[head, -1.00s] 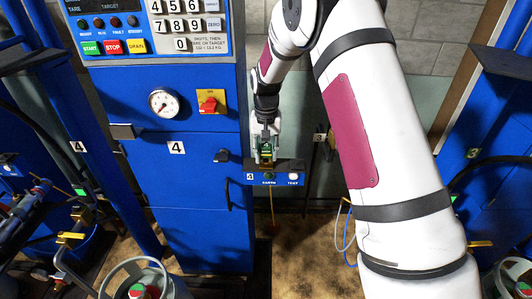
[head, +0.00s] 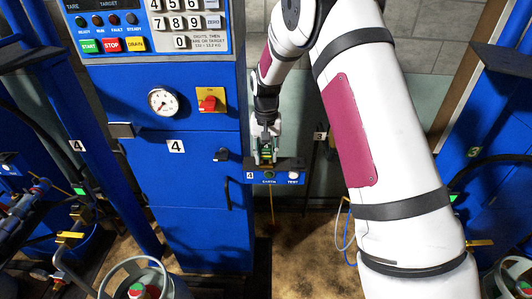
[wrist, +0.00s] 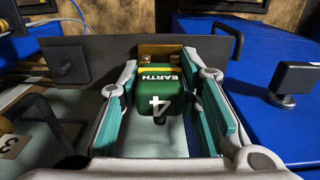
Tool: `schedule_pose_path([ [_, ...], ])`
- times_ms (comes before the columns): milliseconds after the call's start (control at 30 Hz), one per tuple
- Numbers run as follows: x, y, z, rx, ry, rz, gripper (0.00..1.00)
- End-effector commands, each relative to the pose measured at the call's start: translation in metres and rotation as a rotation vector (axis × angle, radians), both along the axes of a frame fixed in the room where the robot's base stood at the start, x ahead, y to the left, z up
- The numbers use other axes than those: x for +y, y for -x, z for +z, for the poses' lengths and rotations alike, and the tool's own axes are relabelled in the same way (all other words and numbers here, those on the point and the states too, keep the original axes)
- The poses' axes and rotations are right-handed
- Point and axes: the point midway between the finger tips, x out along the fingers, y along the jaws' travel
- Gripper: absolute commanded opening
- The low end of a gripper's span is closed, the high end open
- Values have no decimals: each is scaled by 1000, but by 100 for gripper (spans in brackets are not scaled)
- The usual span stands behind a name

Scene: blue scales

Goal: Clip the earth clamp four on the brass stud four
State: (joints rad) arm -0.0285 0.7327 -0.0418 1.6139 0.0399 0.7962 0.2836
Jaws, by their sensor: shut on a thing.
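The earth clamp four (wrist: 158,103) is a green block with a yellow stripe, marked EARTH and 4 in the wrist view. My gripper (wrist: 160,115) is shut on it, with a teal-padded finger on each side. In the head view, the clamp (head: 265,149) and my gripper (head: 266,154) are just above the blue box marked 4, EARTH and TEST (head: 280,178). A brass-coloured piece (wrist: 160,50) shows beyond the clamp in the wrist view. I cannot tell whether it is the stud or part of the clamp, nor whether clamp and stud touch.
The blue cabinet marked 4 (head: 195,185) stands close left of my gripper, with a black handle (head: 222,155) sticking out. A dark plate (wrist: 215,47) crosses behind the clamp in the wrist view. A gas cylinder (head: 145,280) stands at the lower left.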

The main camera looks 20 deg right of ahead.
Motion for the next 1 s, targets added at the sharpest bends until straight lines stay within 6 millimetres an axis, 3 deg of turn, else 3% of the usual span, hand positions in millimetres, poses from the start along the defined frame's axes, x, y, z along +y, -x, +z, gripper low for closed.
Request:
schedule_pose_path([
  [67,0,0,-2,0,0,0,0],
  [100,0,0,-2,0,0,0,33],
  [200,0,0,-2,0,0,0,54],
  [633,0,-1,6,-2,0,0,54],
  [1000,0,-1,76,-5,1,0,54],
])
